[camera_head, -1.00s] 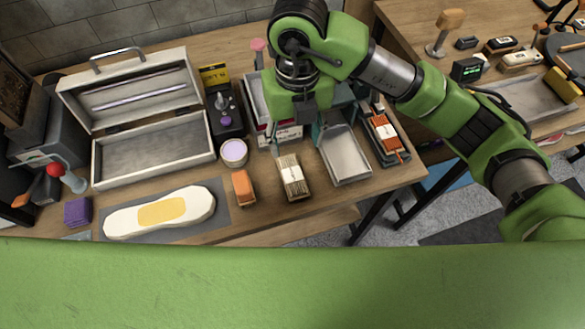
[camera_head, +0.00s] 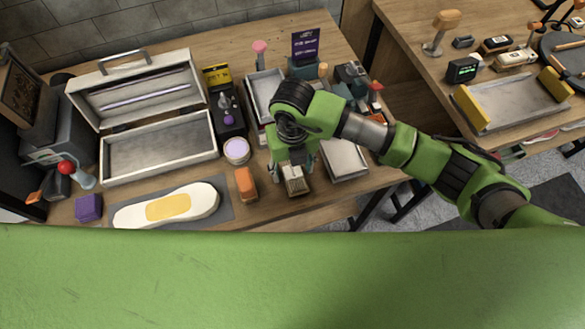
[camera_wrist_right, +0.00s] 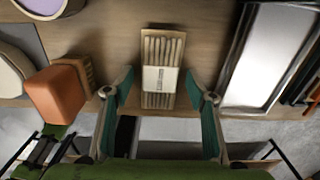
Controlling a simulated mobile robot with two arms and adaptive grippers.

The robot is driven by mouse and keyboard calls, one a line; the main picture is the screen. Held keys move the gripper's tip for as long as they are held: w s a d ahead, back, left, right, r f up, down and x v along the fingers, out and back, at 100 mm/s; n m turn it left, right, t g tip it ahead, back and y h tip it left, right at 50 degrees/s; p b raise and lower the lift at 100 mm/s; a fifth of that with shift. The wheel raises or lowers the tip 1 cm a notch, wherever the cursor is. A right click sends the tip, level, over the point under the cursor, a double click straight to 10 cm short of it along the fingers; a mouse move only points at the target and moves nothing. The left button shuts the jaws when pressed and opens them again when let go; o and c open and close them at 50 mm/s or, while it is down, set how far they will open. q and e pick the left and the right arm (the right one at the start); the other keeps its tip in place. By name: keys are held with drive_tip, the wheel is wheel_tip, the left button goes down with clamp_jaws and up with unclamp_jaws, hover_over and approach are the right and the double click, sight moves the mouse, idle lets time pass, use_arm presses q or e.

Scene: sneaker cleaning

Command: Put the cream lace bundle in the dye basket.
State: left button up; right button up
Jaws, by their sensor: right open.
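The cream lace bundle (camera_head: 295,187), pale strands with a white band around the middle, lies on the wooden table near its front edge. In the right wrist view the bundle (camera_wrist_right: 161,60) lies straight ahead. My right gripper (camera_head: 291,174) is open above it and partly hides it in the head view. In the wrist view its two fingertips (camera_wrist_right: 165,86) are spread to either side of the bundle, apart from it. I cannot tell for certain which container is the dye basket; a white-rimmed bin (camera_head: 266,88) stands behind my arm, partly hidden. My left gripper is not in view.
A shallow metal tray (camera_head: 344,160) lies right of the bundle. An orange block (camera_head: 245,184) and a purple-topped jar (camera_head: 236,151) stand to its left. An open toolbox (camera_head: 160,154) and a shoe sole (camera_head: 167,206) on a grey mat are further left.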

drive_tip(key=shift+f, duration=0.15)
drive_tip(key=c, duration=1.1)
drive_tip(key=shift+o, duration=0.2)
